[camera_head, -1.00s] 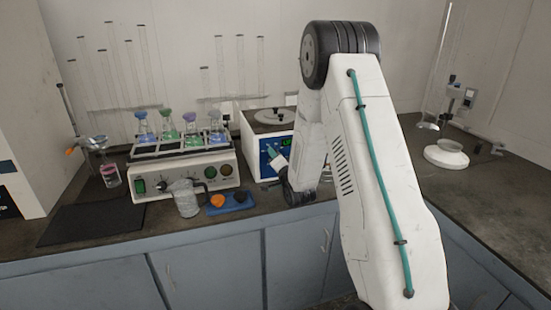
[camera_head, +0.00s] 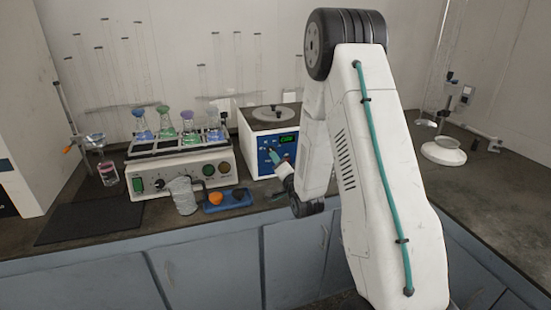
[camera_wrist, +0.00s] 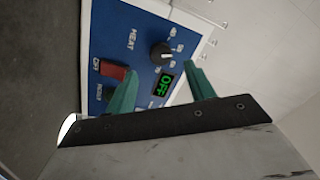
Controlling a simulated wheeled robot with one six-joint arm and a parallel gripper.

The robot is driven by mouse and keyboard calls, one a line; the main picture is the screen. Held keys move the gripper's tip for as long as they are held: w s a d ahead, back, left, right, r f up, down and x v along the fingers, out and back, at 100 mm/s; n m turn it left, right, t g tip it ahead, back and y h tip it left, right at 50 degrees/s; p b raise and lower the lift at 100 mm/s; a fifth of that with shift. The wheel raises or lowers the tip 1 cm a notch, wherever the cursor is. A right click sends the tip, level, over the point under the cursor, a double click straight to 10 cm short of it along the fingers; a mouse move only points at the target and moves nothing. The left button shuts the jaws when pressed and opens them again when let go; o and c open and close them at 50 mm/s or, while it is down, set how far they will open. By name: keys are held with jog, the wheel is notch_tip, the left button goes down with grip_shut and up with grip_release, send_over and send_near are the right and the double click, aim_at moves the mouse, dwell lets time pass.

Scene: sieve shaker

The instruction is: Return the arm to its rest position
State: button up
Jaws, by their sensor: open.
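My arm, white with a teal cable, rises at the centre right in the head view. Its lower end is bent down toward the bench, and my gripper (camera_head: 268,155) points at the blue front panel (camera_head: 284,146) of a white hot-plate box. In the wrist view my gripper (camera_wrist: 160,80) shows two green fingers spread apart with nothing between them. The panel looks apart from the fingers, though the exact gap is unclear.
A shaker unit (camera_head: 180,172) with several coloured flasks stands left of the box. A clear beaker (camera_head: 182,195) and a blue tray (camera_head: 228,201) with an orange item lie in front. A dark mat (camera_head: 90,220) is at left. A white-based stand (camera_head: 443,152) is at right.

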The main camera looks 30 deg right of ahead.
jog(key=shift+v, duration=0.9)
jog(key=s+a+r+n+g+y, duration=0.2)
jog(key=s+a+r+n+g, duration=0.4)
jog(key=a+r+g, duration=0.3)
jog(key=s+a+r+n+g, duration=0.2)
jog(key=s+a, duration=0.1)
jog(key=s, duration=0.7)
jog(key=s+a+r+n+g+y, duration=0.1)
jog(key=s+a+r+n+g, duration=0.2)
jog(key=s, duration=0.7)
jog(key=s+a+r+n+g+y, duration=0.1)
jog(key=s+a, duration=0.4)
jog(key=s, duration=0.6)
jog(key=shift+a+r+n+g, duration=0.2)
jog(key=shift+r+n+g, duration=0.6)
jog(key=shift+n+g, duration=0.15)
